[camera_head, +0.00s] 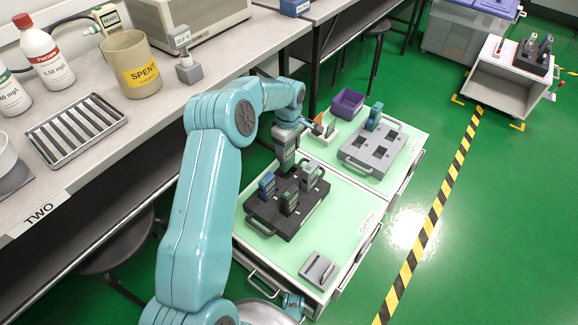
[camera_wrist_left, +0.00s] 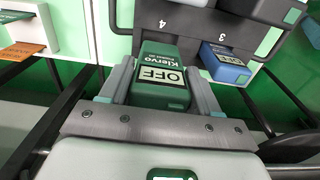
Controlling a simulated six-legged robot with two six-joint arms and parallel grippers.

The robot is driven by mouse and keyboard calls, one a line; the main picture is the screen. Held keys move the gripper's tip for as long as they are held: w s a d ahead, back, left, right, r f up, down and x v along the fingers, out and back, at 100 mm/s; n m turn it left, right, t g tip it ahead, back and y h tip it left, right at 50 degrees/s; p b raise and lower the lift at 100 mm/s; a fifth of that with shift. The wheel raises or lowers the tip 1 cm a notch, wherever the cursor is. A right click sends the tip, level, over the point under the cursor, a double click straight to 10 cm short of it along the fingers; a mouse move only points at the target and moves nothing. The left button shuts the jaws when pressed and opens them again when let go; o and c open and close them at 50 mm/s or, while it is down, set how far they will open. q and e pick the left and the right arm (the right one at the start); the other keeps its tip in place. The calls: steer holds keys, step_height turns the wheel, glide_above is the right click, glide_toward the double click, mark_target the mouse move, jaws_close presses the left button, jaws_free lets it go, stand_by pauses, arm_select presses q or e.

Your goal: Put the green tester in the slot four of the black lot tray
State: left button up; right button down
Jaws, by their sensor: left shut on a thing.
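In the head view my left gripper (camera_head: 286,152) is at the far side of the black lot tray (camera_head: 270,222). In the left wrist view the tester lies by the tray's number 4; its lower end is hidden, so I cannot tell whether it is in the slot. A blue tester (camera_wrist_left: 224,62) stands by number 3 and also shows in the head view (camera_head: 267,184). My right gripper is not in view.
A grey stand (camera_head: 319,270) sits in front. A bench (camera_head: 95,165) runs along the left.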

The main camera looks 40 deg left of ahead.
mark_target(289, 162)
arm_select(q)
step_height(289, 162, down, 6)
steer(key=shift+f+b, duration=0.25)
steer(key=shift+b, duration=0.7)
steer(key=shift+f, duration=0.2)
steer(key=o, duration=1.1)
step_height(289, 162, up, 12)
steer(key=p, duration=0.3)
steer(key=shift+r+p, duration=0.25)
steer(key=shift+p, duration=0.15)
